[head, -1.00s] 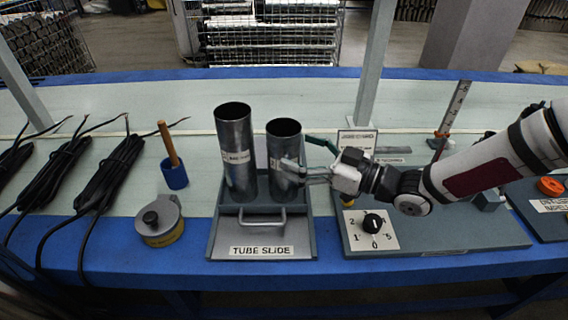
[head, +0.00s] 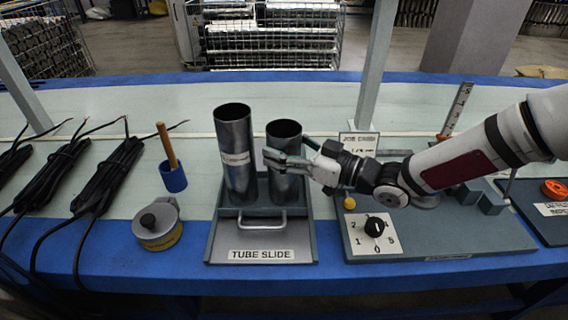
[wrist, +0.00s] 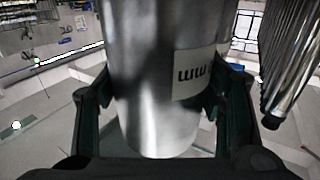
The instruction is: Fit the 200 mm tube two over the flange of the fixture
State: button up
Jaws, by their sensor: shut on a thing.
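Two upright metal tubes stand side by side on the tube slide (head: 262,254). The left tube (head: 236,140) is taller and has a white label. The right, shorter tube (head: 285,134) is between the fingers of my gripper (head: 277,163), which reaches in from the right and is shut on it above its base. The wrist view shows this tube (wrist: 150,60) upright between the two dark fingers, with a white label reading "mm" upside down. The fixture board (head: 465,235) is on the right; my arm covers part of it, and I cannot make out its flange clearly.
A dial (head: 375,226) and a yellow knob (head: 349,203) are on the board's left part. A ruler post (head: 457,108) stands behind my arm.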

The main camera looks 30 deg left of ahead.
aim_at(269, 126)
jog(key=shift+r, duration=0.45)
notch_tip(269, 126, up, 3)
jog(key=shift+r+p, duration=0.1)
jog(key=shift+p, duration=0.8)
jog(key=s+d+p, duration=0.3)
jog(key=s+d, duration=0.8)
jog(key=shift+d+r, duration=0.35)
jog(key=shift+r, duration=0.1)
